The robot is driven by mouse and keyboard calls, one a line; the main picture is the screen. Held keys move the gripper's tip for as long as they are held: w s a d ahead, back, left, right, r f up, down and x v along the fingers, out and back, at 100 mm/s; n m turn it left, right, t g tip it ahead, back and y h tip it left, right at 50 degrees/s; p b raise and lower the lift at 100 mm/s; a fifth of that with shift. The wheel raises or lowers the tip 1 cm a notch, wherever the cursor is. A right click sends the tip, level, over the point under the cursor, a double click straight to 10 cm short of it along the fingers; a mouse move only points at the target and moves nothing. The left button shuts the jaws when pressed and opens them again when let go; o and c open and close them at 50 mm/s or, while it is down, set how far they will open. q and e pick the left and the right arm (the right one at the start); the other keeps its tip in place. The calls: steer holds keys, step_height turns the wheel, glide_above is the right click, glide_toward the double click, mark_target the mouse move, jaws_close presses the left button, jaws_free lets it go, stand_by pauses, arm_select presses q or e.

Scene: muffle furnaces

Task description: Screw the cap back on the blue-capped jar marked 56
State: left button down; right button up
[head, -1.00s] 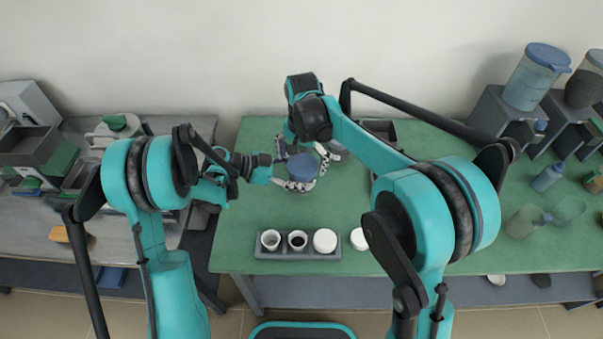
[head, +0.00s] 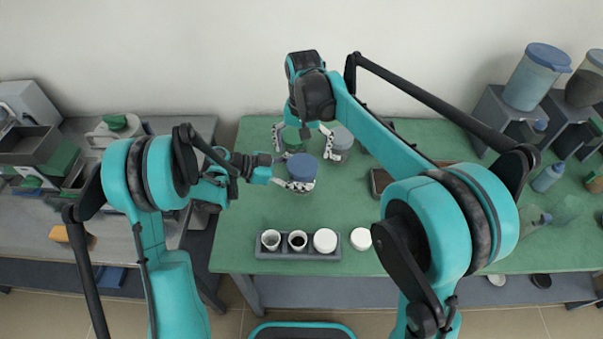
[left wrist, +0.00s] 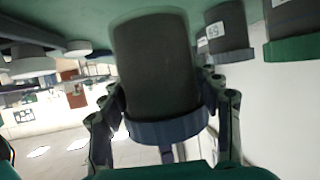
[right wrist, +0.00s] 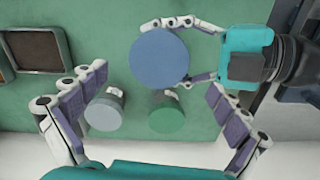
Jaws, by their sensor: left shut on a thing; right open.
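The blue-capped jar (head: 302,168) stands on the green table top with its blue cap on top. My left gripper (head: 296,186) is shut around this jar from the left. The left wrist view shows its dark body (left wrist: 155,65) between the fingers, with the blue cap (left wrist: 168,130) against its rim. I cannot tell how tightly the cap sits, and the number 56 is not visible. My right gripper (right wrist: 156,80) is open and empty, pointing down behind the blue cap (right wrist: 159,58), above a green-capped jar (right wrist: 166,118) and a grey-capped jar (right wrist: 104,114).
The green-capped jar (head: 293,138) and grey-capped jar (head: 341,140) stand close behind. A rack (head: 282,252) with white cups is in front, a white round piece (head: 360,239) beside it. A dark tray (head: 381,182) lies to the right.

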mark_target(302, 164)
steer(key=n, duration=0.2)
steer(key=r+n, duration=0.1)
steer(key=n, duration=0.3)
steer(key=shift+d+r, duration=0.1)
steer(key=shift+r, duration=0.25)
steer(key=n, duration=0.2)
steer(key=r+n, duration=0.1)
steer(key=n, duration=0.1)
steer(key=shift+d+n, duration=0.1)
steer(key=shift+n, duration=0.2)
steer(key=shift+f, duration=0.1)
steer(key=shift+f, duration=3.9)
steer(key=c, duration=1.2)
steer(key=shift+c, duration=0.2)
steer(key=o, duration=1.3)
steer(key=shift+c, duration=0.2)
